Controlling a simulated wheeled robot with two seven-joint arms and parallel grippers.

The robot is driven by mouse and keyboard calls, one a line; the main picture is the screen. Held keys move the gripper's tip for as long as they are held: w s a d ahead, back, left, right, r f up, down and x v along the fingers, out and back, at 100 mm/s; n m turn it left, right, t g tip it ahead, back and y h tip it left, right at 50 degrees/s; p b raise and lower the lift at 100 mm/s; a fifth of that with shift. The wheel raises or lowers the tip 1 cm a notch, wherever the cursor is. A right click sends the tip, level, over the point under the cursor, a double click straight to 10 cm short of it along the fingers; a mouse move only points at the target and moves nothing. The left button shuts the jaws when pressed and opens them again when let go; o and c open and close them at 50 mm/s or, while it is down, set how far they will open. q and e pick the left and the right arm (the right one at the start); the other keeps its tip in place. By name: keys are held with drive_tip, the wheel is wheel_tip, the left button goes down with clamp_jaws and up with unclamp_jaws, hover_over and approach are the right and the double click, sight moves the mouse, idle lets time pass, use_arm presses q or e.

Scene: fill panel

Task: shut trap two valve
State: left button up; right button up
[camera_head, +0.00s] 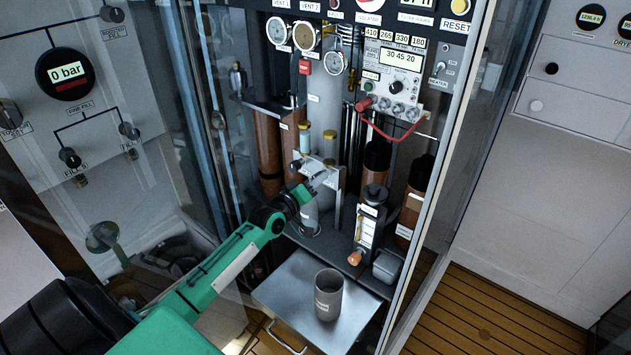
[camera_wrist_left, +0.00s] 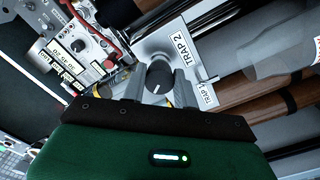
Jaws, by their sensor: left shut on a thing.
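The trap two valve is a round dark knob (camera_wrist_left: 158,78) with a pale mark on its face, next to a "TRAP 2" label (camera_wrist_left: 180,47) in the left wrist view. My left gripper (camera_wrist_left: 157,84) is shut on this knob, with a finger on each side. In the head view my left gripper (camera_head: 314,183) reaches the pale metal bracket below the brass-capped fittings, and it hides the knob it holds. My right gripper is in neither view.
A "TRAP 1" label (camera_wrist_left: 208,95) is close by. A red lead (camera_head: 392,134) hangs in front of the panel at right. A grey cup (camera_head: 328,294) stands on the metal shelf (camera_head: 282,292) below. The glass cabinet edge (camera_head: 440,180) bounds the right side.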

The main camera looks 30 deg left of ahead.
use_arm(q)
drive_tip(key=shift+f+m+p, duration=0.15)
drive_tip(key=shift+m+p, duration=0.95)
drive_tip(key=shift+m, duration=2.5)
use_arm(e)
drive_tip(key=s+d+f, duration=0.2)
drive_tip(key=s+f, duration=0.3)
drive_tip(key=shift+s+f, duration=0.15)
use_arm(q)
drive_tip(key=o, duration=1)
drive_tip(key=shift+s, duration=0.1)
